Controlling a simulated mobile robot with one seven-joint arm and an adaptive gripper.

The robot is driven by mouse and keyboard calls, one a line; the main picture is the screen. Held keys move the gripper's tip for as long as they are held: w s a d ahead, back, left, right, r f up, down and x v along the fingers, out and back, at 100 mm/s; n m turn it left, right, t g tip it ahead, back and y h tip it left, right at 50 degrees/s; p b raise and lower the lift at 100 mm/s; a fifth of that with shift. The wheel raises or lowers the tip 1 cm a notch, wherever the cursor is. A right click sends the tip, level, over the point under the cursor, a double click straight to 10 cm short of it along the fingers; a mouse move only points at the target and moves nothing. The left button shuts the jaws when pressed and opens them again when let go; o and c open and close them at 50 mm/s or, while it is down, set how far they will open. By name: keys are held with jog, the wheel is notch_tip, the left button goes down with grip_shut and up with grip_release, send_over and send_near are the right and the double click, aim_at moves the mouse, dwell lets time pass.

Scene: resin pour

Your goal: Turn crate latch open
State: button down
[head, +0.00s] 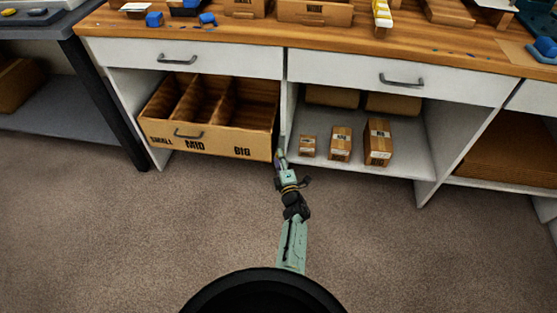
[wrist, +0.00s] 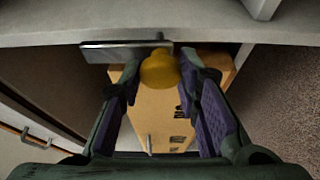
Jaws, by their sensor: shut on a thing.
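The wooden crate (head: 210,141), marked SMALL, MID and BIG, sits in the left bay under the counter, its divided inside showing. In the wrist view its tan front (wrist: 158,108) lies beyond my fingers. The latch (wrist: 125,52) is a flat grey bar with a yellow knob (wrist: 160,70), seen under a pale panel edge. The bar lies roughly sideways, to the left of the knob. My gripper (wrist: 160,78) is shut on the knob, one finger on each side. In the head view my gripper (head: 281,160) is at the crate's right end and hides the latch.
Right of the crate, three taped cardboard boxes of rising size (head: 340,143) stand on an open shelf. White drawers (head: 400,75) run above under the wooden counter (head: 250,38). A dark table leg (head: 110,105) is at left. The carpet (head: 400,250) in front is clear.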

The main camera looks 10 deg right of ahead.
dwell(0.3)
jog(key=c, duration=1.2)
grip_release()
jog(key=shift+a, duration=0.1)
